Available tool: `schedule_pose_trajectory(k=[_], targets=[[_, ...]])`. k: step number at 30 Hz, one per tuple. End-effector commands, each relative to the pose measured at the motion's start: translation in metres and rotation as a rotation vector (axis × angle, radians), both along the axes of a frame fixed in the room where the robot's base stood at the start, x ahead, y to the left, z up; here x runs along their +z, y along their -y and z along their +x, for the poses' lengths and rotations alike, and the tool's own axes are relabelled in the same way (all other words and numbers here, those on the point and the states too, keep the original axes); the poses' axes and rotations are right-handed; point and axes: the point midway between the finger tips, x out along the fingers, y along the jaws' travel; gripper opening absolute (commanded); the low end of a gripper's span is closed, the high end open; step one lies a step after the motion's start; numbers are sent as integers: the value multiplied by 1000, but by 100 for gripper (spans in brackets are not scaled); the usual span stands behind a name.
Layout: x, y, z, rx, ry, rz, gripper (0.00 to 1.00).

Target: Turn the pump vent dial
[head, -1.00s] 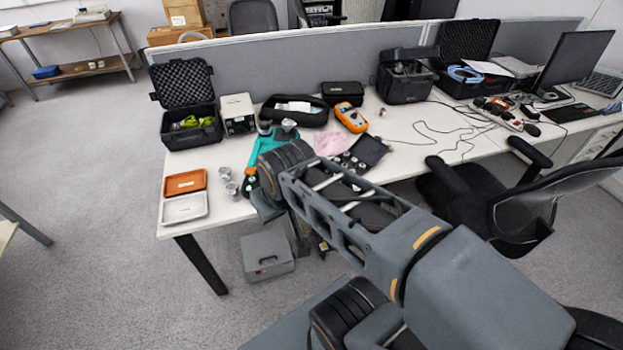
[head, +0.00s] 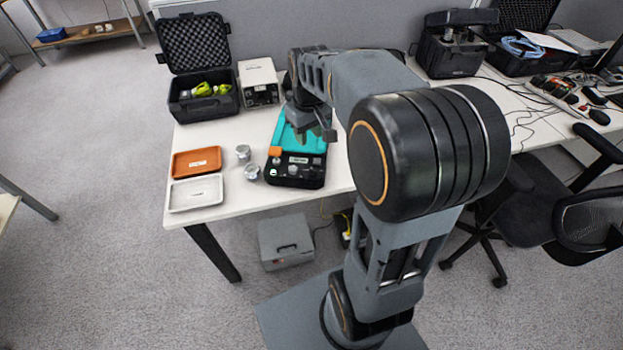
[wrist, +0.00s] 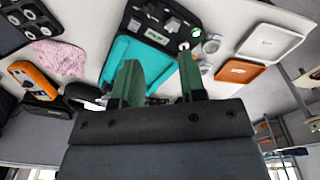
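The pump (head: 305,137) is a teal and black unit on the desk, with its control panel (head: 295,180) facing the front edge. Small knobs (head: 292,169) sit on the panel; I cannot tell for sure which is the vent dial. In the wrist view the pump's teal top (wrist: 113,72) lies behind the fingers, with the black panel and small light knobs (wrist: 185,46) beyond them. My gripper (head: 317,132) is over the pump's teal part, apart from the knobs. Its two green fingers (wrist: 161,72) are spread with nothing between them. Part of the pump is hidden by my gripper.
An orange tray (head: 197,162) and a white tray (head: 196,193) lie left of the pump, with two small metal cylinders (head: 243,153) between. A white instrument box (head: 258,82) and an open black case (head: 203,105) stand behind. A pink cloth (wrist: 60,57) lies nearby.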

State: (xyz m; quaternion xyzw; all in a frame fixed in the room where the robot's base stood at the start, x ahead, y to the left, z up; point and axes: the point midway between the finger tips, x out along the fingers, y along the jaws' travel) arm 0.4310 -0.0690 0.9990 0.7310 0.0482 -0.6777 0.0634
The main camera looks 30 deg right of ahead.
Motion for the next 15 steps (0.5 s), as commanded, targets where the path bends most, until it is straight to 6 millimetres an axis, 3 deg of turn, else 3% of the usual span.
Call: schedule_pose_trajectory(k=[1,7,15], targets=[[-21,9,10,5,-24,4,38],[-46,24,28,35,-72,12,38],[-87,25,31,44,-82,15,38]])
